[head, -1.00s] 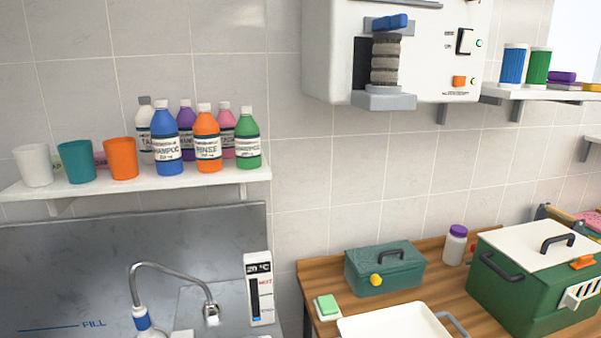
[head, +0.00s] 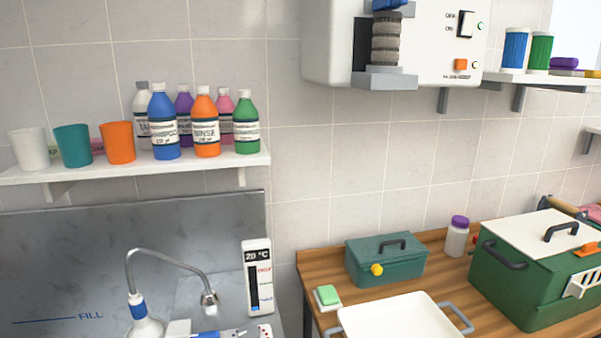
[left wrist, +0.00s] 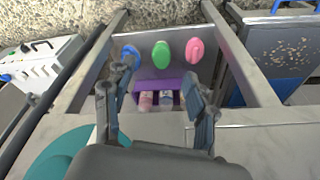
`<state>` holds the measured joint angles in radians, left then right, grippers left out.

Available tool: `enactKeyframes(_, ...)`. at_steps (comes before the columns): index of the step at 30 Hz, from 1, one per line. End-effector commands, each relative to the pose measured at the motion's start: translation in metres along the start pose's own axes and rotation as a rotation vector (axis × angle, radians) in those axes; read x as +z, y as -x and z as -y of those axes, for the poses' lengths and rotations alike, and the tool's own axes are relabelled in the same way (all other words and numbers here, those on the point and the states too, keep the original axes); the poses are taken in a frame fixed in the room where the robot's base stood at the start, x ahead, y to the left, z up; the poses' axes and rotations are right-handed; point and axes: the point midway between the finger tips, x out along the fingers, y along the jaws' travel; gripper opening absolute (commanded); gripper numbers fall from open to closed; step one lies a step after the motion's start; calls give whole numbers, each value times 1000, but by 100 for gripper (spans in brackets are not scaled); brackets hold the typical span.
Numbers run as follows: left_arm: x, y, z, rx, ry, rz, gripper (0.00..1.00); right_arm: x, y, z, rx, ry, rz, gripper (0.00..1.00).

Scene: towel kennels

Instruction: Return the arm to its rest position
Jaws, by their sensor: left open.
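My left gripper (left wrist: 158,100) shows in the left wrist view with its two fingers spread apart and nothing held between them. Beyond the fingers is a purple holder (left wrist: 178,88) with small bottles in it. Behind it on a grey panel are a blue oval (left wrist: 130,54), a green oval (left wrist: 162,54) and a pink oval (left wrist: 195,52). Neither gripper shows in the head view, and my right gripper is in no view.
In the head view, a white shelf (head: 200,164) holds cups and several bottles. Below it is a curved tap (head: 165,258). A wooden table (head: 455,282) bears a white tray (head: 400,318), a teal box (head: 385,262) and a green lidded box (head: 530,290). A teal round thing (left wrist: 65,155) lies near my gripper.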

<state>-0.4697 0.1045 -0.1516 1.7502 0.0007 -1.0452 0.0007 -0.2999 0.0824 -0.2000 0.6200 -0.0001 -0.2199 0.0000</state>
Motion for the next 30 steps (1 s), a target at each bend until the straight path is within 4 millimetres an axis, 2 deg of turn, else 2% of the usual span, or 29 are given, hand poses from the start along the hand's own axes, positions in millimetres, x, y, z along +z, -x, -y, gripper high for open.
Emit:
enactKeyframes(1, 19, -37, -1, 1, -2, 21, 56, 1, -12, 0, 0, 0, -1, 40)
enactKeyframes(3, 42, -74, -3, 3, -6, 37, 56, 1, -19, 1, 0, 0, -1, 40)
enactKeyframes(5, 64, -103, -4, 5, -9, 51, 56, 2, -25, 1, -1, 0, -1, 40)
enactKeyframes(9, 123, -162, -7, 8, -17, 83, 56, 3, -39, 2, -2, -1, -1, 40)
enactKeyframes(12, 165, -192, -8, 10, -21, 101, 56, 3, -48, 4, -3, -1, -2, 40)
enactKeyframes(15, 201, -211, -8, 11, -26, 117, 56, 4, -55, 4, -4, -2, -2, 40)
enactKeyframes(19, 232, -223, -8, 12, -30, 128, 56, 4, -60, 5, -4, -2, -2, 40)
enactKeyframes(23, 245, -225, -8, 12, -32, 133, 56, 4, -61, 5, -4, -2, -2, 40)
enactKeyframes(30, 246, -225, -8, 12, -32, 133, 56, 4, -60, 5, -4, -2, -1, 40)
